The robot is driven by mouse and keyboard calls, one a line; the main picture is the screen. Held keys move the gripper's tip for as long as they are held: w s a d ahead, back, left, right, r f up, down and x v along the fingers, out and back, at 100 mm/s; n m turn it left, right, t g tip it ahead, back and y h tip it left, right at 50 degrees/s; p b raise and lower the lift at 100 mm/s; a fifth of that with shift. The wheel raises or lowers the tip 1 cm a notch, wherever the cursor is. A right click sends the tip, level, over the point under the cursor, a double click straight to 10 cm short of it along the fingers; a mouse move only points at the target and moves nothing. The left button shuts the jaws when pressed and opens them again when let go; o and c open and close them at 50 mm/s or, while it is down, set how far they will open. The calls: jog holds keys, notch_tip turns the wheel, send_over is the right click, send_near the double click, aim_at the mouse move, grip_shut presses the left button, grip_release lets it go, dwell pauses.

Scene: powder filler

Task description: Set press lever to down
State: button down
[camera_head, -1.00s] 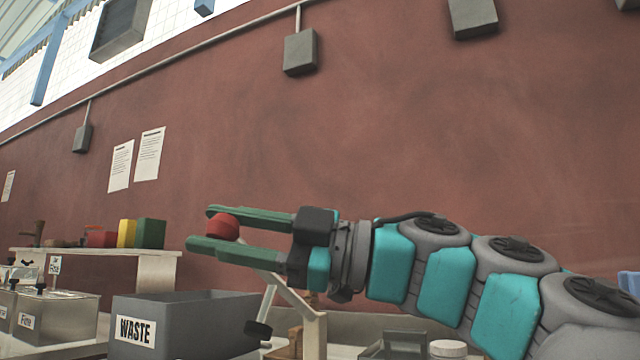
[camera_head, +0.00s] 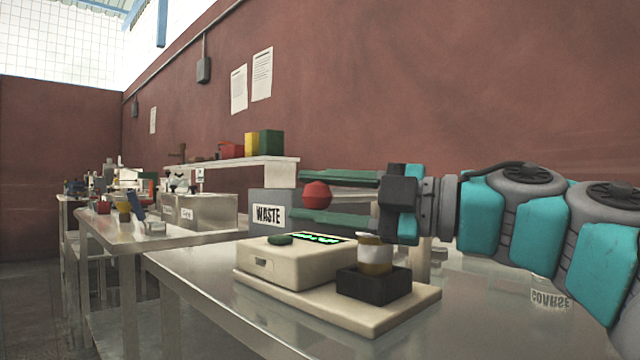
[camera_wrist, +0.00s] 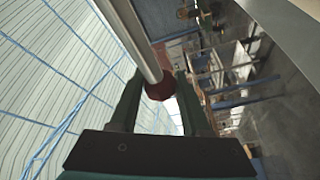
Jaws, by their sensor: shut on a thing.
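The press lever shows mainly by its red ball knob (camera_head: 317,195). My gripper (camera_head: 302,197) is shut on this knob, with one green finger above it and one below it in the head view. In the wrist view the dark red knob (camera_wrist: 160,91) sits between my fingers (camera_wrist: 163,78). The lever's pale metal rod (camera_wrist: 138,38) runs from the knob to the top edge of that view. In the head view the rod and the press body are mostly hidden, so the lever's angle is hard to tell.
A beige device (camera_head: 290,265) with a lit green display stands in front. Beside it an amber jar (camera_head: 375,253) stands on a black block (camera_head: 374,286), below my gripper. A grey WASTE bin (camera_head: 270,200) is behind. Steel tables (camera_head: 185,262) stretch away left.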

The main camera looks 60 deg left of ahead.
jog(key=shift+f, duration=0.5)
jog(key=shift+a+f, duration=0.1)
jog(key=shift+f, duration=0.05)
jog(key=shift+c, duration=1.9)
grip_release()
jog(key=shift+w, duration=0.1)
jog(key=v, duration=0.7)
jog(key=shift+d, duration=0.35)
